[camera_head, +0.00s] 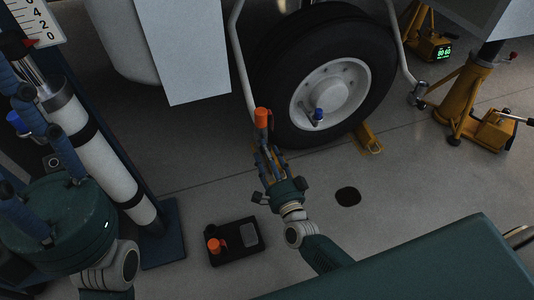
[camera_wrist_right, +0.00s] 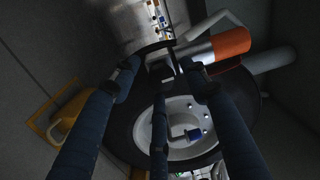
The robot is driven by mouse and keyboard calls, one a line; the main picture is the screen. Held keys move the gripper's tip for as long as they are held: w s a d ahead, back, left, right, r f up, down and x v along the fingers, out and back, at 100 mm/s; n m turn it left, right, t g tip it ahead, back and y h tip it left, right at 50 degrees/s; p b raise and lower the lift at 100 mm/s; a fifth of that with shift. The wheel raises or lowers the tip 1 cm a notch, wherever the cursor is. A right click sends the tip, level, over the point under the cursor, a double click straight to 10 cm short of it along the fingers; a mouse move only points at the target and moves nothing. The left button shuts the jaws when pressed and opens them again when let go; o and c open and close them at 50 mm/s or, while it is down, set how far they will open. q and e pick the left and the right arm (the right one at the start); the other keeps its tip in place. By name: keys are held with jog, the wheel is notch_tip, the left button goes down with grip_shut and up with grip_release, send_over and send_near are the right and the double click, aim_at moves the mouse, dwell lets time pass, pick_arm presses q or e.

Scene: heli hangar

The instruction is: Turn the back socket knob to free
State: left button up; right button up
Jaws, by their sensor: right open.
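My right gripper (camera_head: 266,160) is open in front of the black tyre, with its fingers pointing toward an orange cylindrical cap (camera_head: 263,117). In the right wrist view the orange cap (camera_wrist_right: 231,43) is right of the fingertips (camera_wrist_right: 160,70), with no clear contact. I cannot tell whether it is the back socket knob. Another orange knob (camera_head: 215,246) sits on a black floor box (camera_head: 245,258). A blue-capped piece (camera_head: 318,115) is at the wheel hub. My left gripper (camera_head: 35,155) is at the far left, its blue fingers spread near a white cylinder (camera_head: 85,145).
The big wheel (camera_head: 275,75) stands behind the right gripper, with a yellow chock (camera_head: 368,138) beside it. Yellow jacks (camera_head: 470,95) stand at right. A dark green surface (camera_head: 430,265) fills the lower right. The floor between the black box and wheel is mostly clear.

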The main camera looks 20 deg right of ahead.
jog(key=shift+s, duration=0.1)
jog(key=s, duration=1.1)
jog(key=shift+s+d+f, duration=0.25)
jog(key=shift+s+f, duration=0.1)
jog(key=shift+s, duration=0.05)
